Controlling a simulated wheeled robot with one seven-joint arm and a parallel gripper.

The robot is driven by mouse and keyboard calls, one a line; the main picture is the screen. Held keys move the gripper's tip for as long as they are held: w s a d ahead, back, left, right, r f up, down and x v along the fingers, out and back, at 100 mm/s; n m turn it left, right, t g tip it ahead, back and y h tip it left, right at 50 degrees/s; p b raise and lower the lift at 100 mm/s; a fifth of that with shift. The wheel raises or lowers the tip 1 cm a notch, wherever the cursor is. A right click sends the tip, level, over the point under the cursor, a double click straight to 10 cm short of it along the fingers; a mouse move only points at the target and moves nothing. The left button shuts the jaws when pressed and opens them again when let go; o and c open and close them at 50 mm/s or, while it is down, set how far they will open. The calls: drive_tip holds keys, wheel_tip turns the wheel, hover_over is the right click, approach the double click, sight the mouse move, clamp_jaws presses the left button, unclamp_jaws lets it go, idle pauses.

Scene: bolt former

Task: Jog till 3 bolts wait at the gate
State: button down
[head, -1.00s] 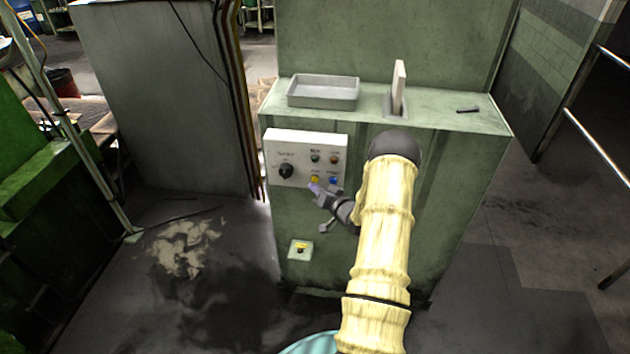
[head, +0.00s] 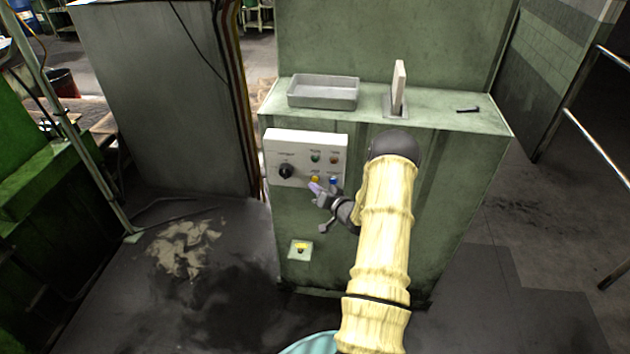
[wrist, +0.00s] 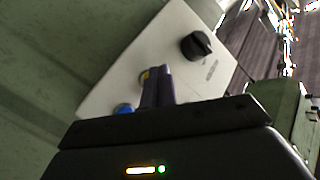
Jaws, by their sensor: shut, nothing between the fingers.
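The white control panel (head: 273,150) is on the front of the green machine. It carries a black knob (head: 286,171), a green button (head: 315,158), an orange-red button (head: 333,159), a yellow button (head: 316,179) and a blue button (head: 333,181). My gripper (head: 315,187) is shut and empty, its tips at the yellow button, which they partly hide in the wrist view (wrist: 145,75). I cannot tell whether they touch it. One dark bolt (head: 468,109) lies on the ledge, right of an upright pale plate (head: 399,86). I cannot tell whether this plate is the gate.
A grey tray (head: 323,105) on the ledge left of the plate looks empty. A small yellow-marked box (head: 300,250) sits low on the machine front. A grey cabinet (head: 150,100) stands at left, a metal railing (head: 595,150) at right.

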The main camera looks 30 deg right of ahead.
drive_tip(key=shift+w+d, duration=0.1)
drive_tip(key=shift+w+d, duration=0.2)
drive_tip(key=shift+w+d+b, duration=0.3)
drive_tip(key=shift+b, duration=0.2)
idle(1.5)
drive_tip(key=shift+s+a, duration=0.1)
idle(1.2)
drive_tip(key=shift+s+a, duration=0.5)
drive_tip(key=shift+s+a+p, duration=0.35)
drive_tip(key=shift+s+a, duration=1.3)
drive_tip(key=shift+s, duration=0.25)
